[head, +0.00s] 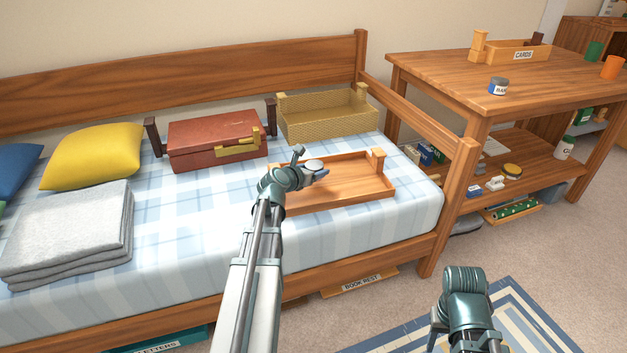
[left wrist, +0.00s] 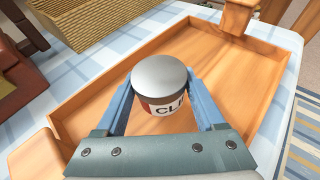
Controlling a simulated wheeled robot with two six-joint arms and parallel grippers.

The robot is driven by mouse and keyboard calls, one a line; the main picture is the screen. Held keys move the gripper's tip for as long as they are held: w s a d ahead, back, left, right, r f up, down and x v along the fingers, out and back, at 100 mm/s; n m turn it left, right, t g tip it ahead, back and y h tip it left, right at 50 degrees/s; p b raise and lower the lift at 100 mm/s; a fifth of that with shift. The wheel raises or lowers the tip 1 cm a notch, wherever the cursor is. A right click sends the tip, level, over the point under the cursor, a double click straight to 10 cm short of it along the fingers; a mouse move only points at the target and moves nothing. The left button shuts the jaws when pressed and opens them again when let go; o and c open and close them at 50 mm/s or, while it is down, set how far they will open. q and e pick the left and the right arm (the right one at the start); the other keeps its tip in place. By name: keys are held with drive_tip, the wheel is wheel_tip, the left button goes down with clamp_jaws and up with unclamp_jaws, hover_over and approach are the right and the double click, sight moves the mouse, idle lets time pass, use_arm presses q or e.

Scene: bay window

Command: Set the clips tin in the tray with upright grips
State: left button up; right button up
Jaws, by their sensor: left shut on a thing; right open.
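My left gripper (head: 312,172) is shut on the clips tin (left wrist: 160,86), a small round tin with a grey lid and a red and white label reading "CLI". The tin (head: 314,165) also shows in the head view, upright over the wooden tray (head: 350,190) on the bed. I cannot tell whether it touches the tray floor. The tray has a block-like upright grip at its right end (head: 376,158); the opposite grip (left wrist: 36,155) shows in the left wrist view. The tray holds nothing else visible. My right gripper (head: 462,310) is low at the right, open, its fingers not clear.
A woven basket (head: 325,120) and a red case (head: 215,140) stand behind the tray. Dark posts flank the case. A folded grey blanket (head: 70,235) lies left. The bed's end rail (head: 455,190) is right of the tray. A cards tray (head: 520,52) stands on the desk.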

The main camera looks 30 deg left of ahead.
sight(313, 186)
use_arm(q)
drive_tip(key=shift+a+f, duration=0.1)
drive_tip(key=shift+a, duration=0.1)
wheel_tip(313, 186, down, 3)
drive_tip(key=b, duration=0.3)
drive_tip(key=shift+f, duration=0.2)
drive_tip(key=shift+b, duration=0.3)
drive_tip(key=shift+f, duration=0.15)
drive_tip(key=o, duration=1.1)
drive_tip(key=shift+s+r, duration=0.1)
drive_tip(key=shift+r, duration=0.25)
drive_tip(key=p+v, duration=0.4)
drive_tip(key=v, duration=0.7)
drive_tip(key=shift+s+r+p, duration=0.1)
drive_tip(key=shift+s+p, duration=0.25)
